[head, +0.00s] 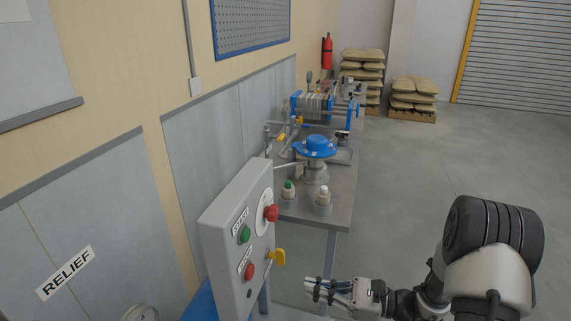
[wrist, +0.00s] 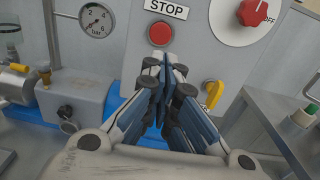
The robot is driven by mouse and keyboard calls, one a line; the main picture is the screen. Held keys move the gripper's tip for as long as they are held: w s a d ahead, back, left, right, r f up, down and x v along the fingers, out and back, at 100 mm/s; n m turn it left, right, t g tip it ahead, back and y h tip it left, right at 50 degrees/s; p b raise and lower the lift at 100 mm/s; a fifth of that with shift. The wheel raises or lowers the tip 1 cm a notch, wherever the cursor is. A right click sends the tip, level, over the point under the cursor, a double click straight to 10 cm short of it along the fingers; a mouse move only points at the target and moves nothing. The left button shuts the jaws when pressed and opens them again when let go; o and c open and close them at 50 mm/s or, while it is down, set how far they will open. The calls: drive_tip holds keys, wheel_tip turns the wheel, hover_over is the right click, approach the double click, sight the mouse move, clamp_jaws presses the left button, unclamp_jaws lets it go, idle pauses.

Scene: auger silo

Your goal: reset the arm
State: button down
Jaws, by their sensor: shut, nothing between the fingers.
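My gripper (head: 316,290) is at the lower middle of the head view, at the end of my arm, which reaches in from the lower right. In the wrist view its fingers (wrist: 165,75) are together, shut and empty. They point toward the grey control box (wrist: 190,65), just below its red stop button (wrist: 160,34). I cannot tell whether the fingertips touch the box. In the head view the control box (head: 228,262) stands left of the gripper, with a green start button (head: 245,234), a red rotary knob (head: 271,213) and a yellow handle (head: 277,257).
A steel bench (head: 341,200) behind the box carries a blue-topped device (head: 317,147) and small bottles. A pressure gauge (wrist: 96,19) and grey valve block (wrist: 75,103) are left of the fingers. The floor (head: 440,160) right of the bench is clear.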

drive_tip(key=s+a+r+n+g+h, duration=0.3)
drive_tip(key=s+r+n+g, duration=0.15)
drive_tip(key=s+n, duration=0.2)
drive_tip(key=s+a+r+n+g+h, duration=0.25)
drive_tip(key=s+r+n+h, duration=0.2)
drive_tip(key=s, duration=0.25)
drive_tip(key=s+d+r+n+t+h, duration=0.6)
drive_tip(key=s+d+n+h, duration=0.3)
drive_tip(key=d+n, duration=0.1)
drive_tip(key=shift+s+n, duration=0.3)
drive_tip(key=shift+r+h, duration=0.1)
drive_tip(key=shift+h, duration=0.15)
